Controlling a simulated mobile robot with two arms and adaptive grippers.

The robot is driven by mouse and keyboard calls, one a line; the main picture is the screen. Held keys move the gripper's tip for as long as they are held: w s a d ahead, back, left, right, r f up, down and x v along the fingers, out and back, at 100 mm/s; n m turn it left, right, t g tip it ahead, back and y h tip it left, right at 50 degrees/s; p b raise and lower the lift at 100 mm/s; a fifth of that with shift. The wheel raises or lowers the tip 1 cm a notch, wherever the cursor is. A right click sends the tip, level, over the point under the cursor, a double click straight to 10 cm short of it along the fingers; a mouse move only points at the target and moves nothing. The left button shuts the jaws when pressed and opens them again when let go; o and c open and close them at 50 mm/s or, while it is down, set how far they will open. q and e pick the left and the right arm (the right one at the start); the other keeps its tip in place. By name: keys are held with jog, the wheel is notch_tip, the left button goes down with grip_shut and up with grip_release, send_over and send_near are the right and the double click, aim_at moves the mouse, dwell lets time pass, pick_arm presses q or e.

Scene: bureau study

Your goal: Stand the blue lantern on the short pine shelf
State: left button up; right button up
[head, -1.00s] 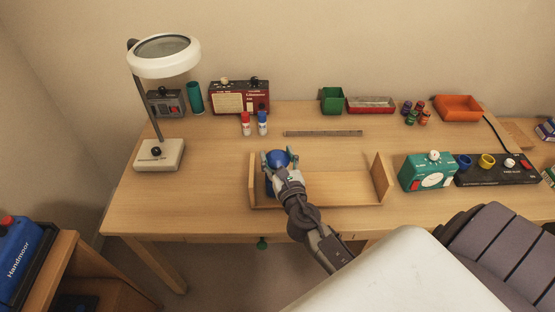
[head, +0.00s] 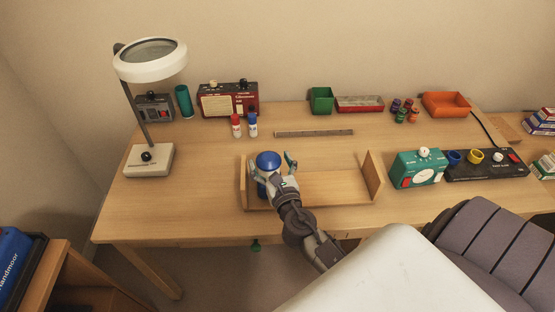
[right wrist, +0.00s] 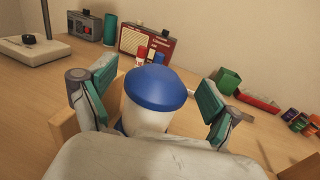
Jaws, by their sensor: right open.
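The blue lantern (head: 268,160), with a domed blue top and a pale body, stands upright at the left end of the short pine shelf (head: 335,187). The shelf is a low board with an upright panel at each end. My right gripper (head: 272,168) is open, with one finger on either side of the lantern. In the right wrist view the lantern's blue cap (right wrist: 155,88) sits between the spread teal finger pads, with visible gaps on both sides. My left gripper is not in view.
A magnifier lamp (head: 148,160) stands at the left. Behind the shelf are a ruler (head: 314,133), red and blue bottles (head: 236,126) and a red radio (head: 228,100). A teal timer (head: 417,168) stands right of the shelf. The shelf's middle and right are empty.

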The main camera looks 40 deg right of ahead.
jog(key=b+v, duration=0.2)
jog(key=v, duration=0.8)
jog(key=shift+s, duration=0.25)
jog(key=shift+a+r, duration=0.1)
